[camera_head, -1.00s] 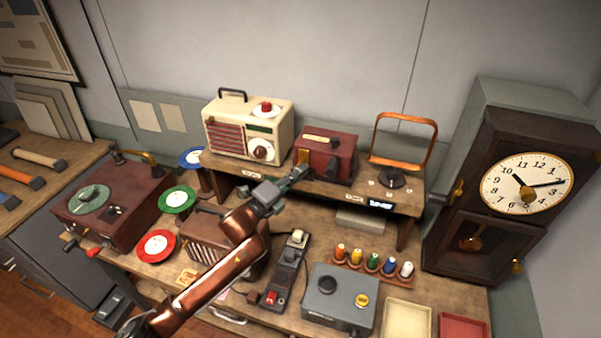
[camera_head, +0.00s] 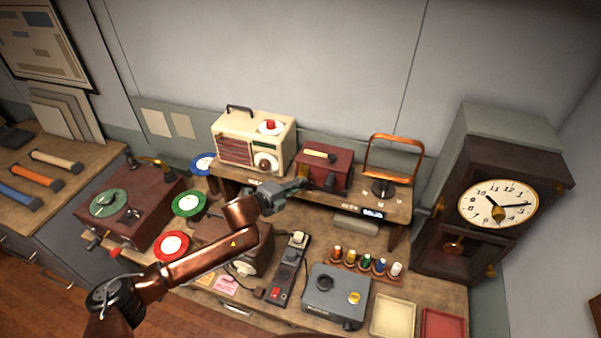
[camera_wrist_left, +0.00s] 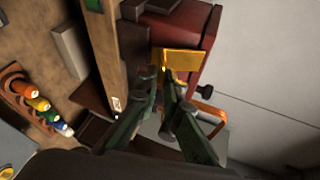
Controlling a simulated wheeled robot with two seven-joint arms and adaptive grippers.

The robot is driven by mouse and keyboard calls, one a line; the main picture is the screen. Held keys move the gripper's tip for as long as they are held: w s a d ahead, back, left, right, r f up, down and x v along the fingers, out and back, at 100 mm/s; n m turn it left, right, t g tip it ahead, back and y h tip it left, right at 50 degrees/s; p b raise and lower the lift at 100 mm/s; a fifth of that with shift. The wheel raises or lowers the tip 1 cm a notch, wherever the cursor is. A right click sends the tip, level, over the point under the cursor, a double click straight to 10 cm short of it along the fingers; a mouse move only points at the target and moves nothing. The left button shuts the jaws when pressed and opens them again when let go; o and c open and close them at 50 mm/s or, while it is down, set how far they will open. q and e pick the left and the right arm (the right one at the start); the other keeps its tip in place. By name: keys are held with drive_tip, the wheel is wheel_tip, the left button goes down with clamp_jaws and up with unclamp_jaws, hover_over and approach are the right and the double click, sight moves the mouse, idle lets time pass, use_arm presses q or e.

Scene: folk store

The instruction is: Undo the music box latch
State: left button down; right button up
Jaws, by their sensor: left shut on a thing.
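The music box is a dark red box (camera_head: 326,168) on the raised shelf, between a cream radio and an orange frame. In the left wrist view its red body (camera_wrist_left: 205,25) carries a brass latch plate (camera_wrist_left: 184,62) on the front. My left gripper (camera_head: 309,184) is at the box's front left side. In the left wrist view its dark fingers (camera_wrist_left: 161,80) are close together at the plate's lower edge, shut on the latch. The fingertips partly hide the contact. My right gripper is not in view.
The cream radio (camera_head: 254,141) stands left of the box, and the orange frame (camera_head: 393,157) stands right. A brown radio (camera_head: 245,245) sits below my arm. A grey box (camera_head: 336,295) and several coloured spools (camera_head: 365,262) stand on the bench.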

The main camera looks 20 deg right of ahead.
use_arm(q)
drive_tip(key=shift+s+r+n+g+y+p, duration=0.15)
drive_tip(key=shift+r+n+g+y+p, duration=0.45)
drive_tip(key=shift+r+g+y+p, duration=0.95)
drive_tip(key=shift+s+r+n+g+y+p, duration=0.15)
drive_tip(key=shift+r+n+g+y+p, duration=0.45)
drive_tip(key=shift+r+g+y+p, duration=0.95)
drive_tip(key=shift+f+g+b, duration=0.3)
drive_tip(key=shift+g+b, duration=0.1)
drive_tip(key=shift+g, duration=0.3)
drive_tip(key=shift+w, duration=0.1)
drive_tip(key=c, duration=2.3)
unclamp_jaws()
drive_tip(key=shift+c, duration=0.2)
drive_tip(key=shift+r, duration=0.1)
